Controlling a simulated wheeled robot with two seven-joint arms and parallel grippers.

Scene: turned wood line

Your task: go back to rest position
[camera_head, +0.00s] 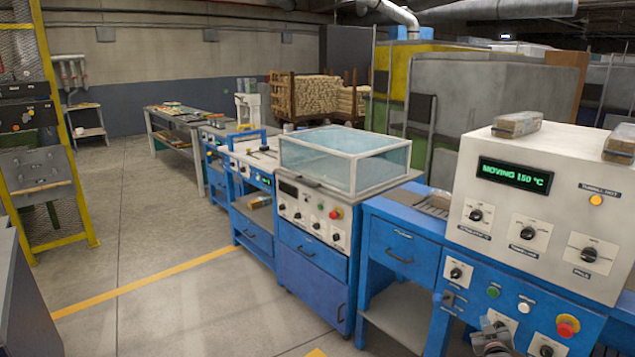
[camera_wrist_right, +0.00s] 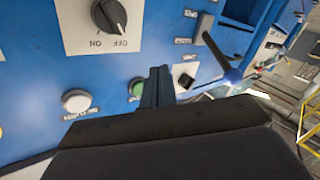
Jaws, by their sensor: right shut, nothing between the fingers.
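My right gripper (camera_head: 493,337) shows at the bottom edge of the head view, in front of the blue lower panel of the machine at the right. In the right wrist view its fingers (camera_wrist_right: 157,88) are together and empty, with the panel behind them. A green button (camera_wrist_right: 136,87) and a white button (camera_wrist_right: 76,101) show beside the fingers; I cannot tell the exact gap to the panel. My left gripper is not in view.
The machine's display (camera_head: 514,174) reads "MOVING 150 °C". A red emergency knob (camera_head: 567,326) sits low on its panel. A glass-covered machine (camera_head: 345,160) stands to the left. The grey floor (camera_head: 180,310) at the left is clear.

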